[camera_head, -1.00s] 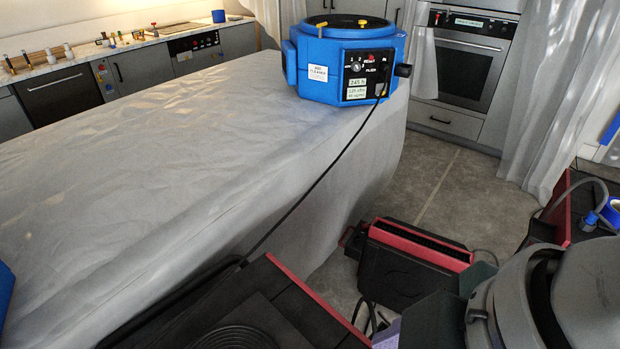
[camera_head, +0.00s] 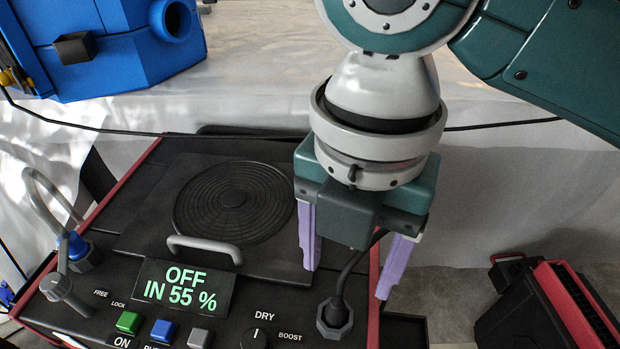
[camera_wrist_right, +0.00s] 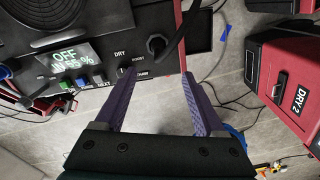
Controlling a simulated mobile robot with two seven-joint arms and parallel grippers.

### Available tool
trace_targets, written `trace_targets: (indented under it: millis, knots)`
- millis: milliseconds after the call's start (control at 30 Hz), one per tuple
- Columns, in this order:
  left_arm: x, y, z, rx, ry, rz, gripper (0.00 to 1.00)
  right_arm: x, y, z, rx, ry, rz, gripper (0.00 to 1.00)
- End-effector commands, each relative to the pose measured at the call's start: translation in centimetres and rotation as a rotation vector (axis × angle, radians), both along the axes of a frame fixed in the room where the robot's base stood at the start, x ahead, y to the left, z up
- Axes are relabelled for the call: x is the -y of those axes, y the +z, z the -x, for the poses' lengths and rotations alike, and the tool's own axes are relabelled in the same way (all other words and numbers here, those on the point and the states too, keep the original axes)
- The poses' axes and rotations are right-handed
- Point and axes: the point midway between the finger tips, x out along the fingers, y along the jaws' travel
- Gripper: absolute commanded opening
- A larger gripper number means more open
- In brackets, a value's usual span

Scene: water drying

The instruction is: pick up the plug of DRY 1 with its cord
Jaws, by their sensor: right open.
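A black plug (camera_head: 335,316) with a hexagonal collar sits in the front panel of the dark machine (camera_head: 215,262). Its thick black cord (camera_head: 352,268) rises from it and passes behind my right gripper. In the right wrist view the plug (camera_wrist_right: 157,44) is just beyond the fingers. No label DRY 1 can be read. My right gripper (camera_head: 347,280) is open, its purple fingers spread above and around the cord's side of the panel. In the wrist view the open gripper (camera_wrist_right: 158,85) holds nothing between its fingers. My left gripper is not in view.
The panel has a display (camera_head: 183,288), buttons and a DRY knob (camera_head: 254,338). A grey handle and a blue hose fitting (camera_head: 78,250) stand on the machine. A red-and-black unit labelled DRY 2 (camera_wrist_right: 290,85) is at right. A blue machine (camera_head: 110,45) stands behind.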

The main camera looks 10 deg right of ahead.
Motion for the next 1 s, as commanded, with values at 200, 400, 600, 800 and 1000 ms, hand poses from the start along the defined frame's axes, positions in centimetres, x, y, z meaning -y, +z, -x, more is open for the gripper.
trace_targets:
  millis: [200,400,600,800,1000]
  knots:
    - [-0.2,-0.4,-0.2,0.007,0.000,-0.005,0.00,0.2,-2.9,0.0,-0.006,0.012,0.009,0.72]
    - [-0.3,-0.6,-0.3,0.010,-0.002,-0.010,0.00,0.2,-5.0,-0.1,-0.003,0.011,0.007,0.72]
    - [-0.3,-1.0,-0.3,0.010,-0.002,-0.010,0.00,0.4,-7.7,-0.7,-0.005,0.009,0.009,0.72]
    - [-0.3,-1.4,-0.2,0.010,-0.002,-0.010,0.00,0.4,-10.0,-0.8,-0.003,0.011,0.008,0.72]
    - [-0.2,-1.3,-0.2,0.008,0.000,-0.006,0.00,0.4,-10.1,-0.9,-0.001,0.011,0.008,0.72]
